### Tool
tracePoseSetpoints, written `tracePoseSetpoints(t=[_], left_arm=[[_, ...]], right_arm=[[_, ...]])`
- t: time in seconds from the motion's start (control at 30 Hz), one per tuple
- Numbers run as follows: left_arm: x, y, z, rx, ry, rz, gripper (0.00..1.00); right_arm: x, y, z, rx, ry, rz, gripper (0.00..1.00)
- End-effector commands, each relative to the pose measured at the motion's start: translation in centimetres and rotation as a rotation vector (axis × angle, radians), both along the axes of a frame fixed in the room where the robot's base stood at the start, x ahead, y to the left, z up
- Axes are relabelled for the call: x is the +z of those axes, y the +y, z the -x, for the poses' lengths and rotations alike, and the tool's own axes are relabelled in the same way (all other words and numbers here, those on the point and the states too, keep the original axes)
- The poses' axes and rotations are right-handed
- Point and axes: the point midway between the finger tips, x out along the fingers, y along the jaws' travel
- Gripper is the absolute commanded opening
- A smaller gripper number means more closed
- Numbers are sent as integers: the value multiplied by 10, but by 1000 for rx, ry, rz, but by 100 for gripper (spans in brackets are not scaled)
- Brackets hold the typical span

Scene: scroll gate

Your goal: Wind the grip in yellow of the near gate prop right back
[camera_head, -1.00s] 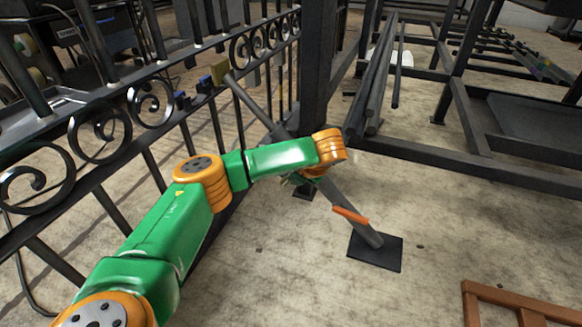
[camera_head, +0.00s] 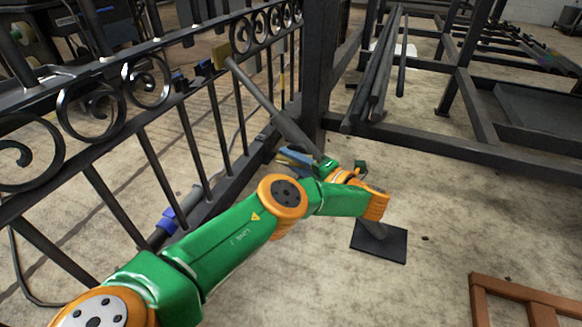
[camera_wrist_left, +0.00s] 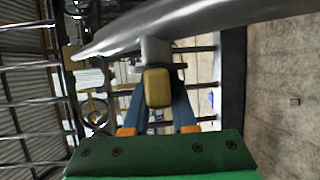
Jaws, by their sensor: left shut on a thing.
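The near gate prop (camera_head: 266,100) is a grey tube slanting from a yellow pad (camera_head: 222,55) at the gate down to a dark floor plate (camera_head: 392,243). In the left wrist view the tube (camera_wrist_left: 200,25) crosses the top, and a short stub descends from it to the yellow grip (camera_wrist_left: 158,88). My left gripper (camera_wrist_left: 157,105) has its blue fingers on both sides of this grip and is shut on it. In the head view my left gripper (camera_head: 294,157) is beside the middle of the tube; my wrist hides the grip and part of the lower tube. My right gripper is not in view.
The black scroll gate (camera_head: 140,125) stands along the left, close to my left arm. A dark post (camera_head: 318,60) and steel racks (camera_head: 450,150) stand behind. A brown wooden frame (camera_head: 515,295) lies at the lower right.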

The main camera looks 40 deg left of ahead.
Motion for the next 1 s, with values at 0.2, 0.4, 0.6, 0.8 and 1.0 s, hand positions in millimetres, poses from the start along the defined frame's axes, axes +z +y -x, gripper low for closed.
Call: tracePoseSetpoints(t=[0.2,0.4,0.6,0.8,1.0], left_arm=[[-2,0,0,-2,31,-142,0],[0,0,0,-1,52,-225,0],[1,0,0,-1,64,-267,0],[2,0,0,-2,67,-279,0],[2,0,0,-2,67,-279,0]], right_arm=[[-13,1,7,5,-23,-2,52],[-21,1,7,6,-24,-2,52],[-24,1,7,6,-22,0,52],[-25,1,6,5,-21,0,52],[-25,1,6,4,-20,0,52]])
